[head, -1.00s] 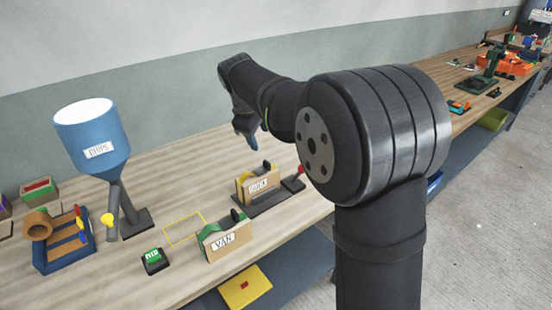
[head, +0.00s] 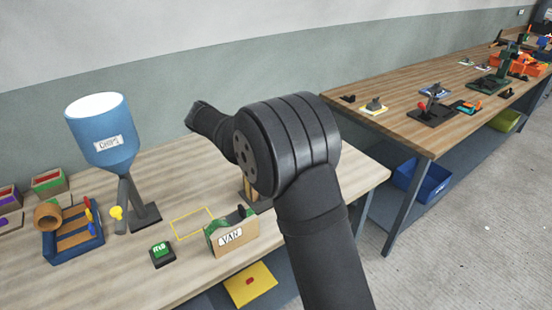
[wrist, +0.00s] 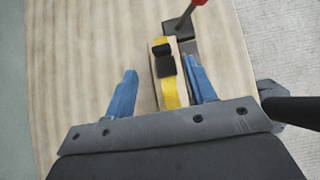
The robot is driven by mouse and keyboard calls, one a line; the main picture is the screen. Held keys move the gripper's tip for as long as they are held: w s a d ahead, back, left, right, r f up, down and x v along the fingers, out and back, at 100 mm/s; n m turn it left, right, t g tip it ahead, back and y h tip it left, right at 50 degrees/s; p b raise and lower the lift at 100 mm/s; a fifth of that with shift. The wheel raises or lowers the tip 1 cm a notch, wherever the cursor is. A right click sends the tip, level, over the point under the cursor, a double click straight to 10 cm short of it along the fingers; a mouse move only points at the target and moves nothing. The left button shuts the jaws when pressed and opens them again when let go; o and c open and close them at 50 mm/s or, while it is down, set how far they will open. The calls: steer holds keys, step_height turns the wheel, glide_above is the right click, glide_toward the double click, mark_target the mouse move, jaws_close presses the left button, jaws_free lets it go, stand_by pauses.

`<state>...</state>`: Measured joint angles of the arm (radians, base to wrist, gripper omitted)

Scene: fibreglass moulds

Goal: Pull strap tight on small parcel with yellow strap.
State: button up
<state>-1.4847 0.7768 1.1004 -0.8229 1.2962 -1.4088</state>
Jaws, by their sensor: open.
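The small parcel with the yellow strap (wrist: 170,92) shows in the wrist view between my gripper's blue fingers. The strap runs along its top, with black buckle parts (wrist: 165,66) on it. My gripper (wrist: 161,70) is open; its right finger is close beside the parcel and its left finger is well apart from it. I cannot tell whether the right finger touches. In the head view my arm hides the gripper and most of this parcel (head: 248,190).
A red-handled lever (wrist: 190,14) stands just beyond the parcel. The VAN parcel (head: 232,238) with a green strap, a green button box (head: 162,254), a yellow outline (head: 193,223) and a blue CHIPS hopper (head: 100,135) are on the bench. A second bench (head: 400,110) stands right.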

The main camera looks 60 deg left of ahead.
steer(key=x, duration=1)
steer(key=shift+f, duration=0.1)
steer(key=shift+w, duration=0.1)
jaws_close()
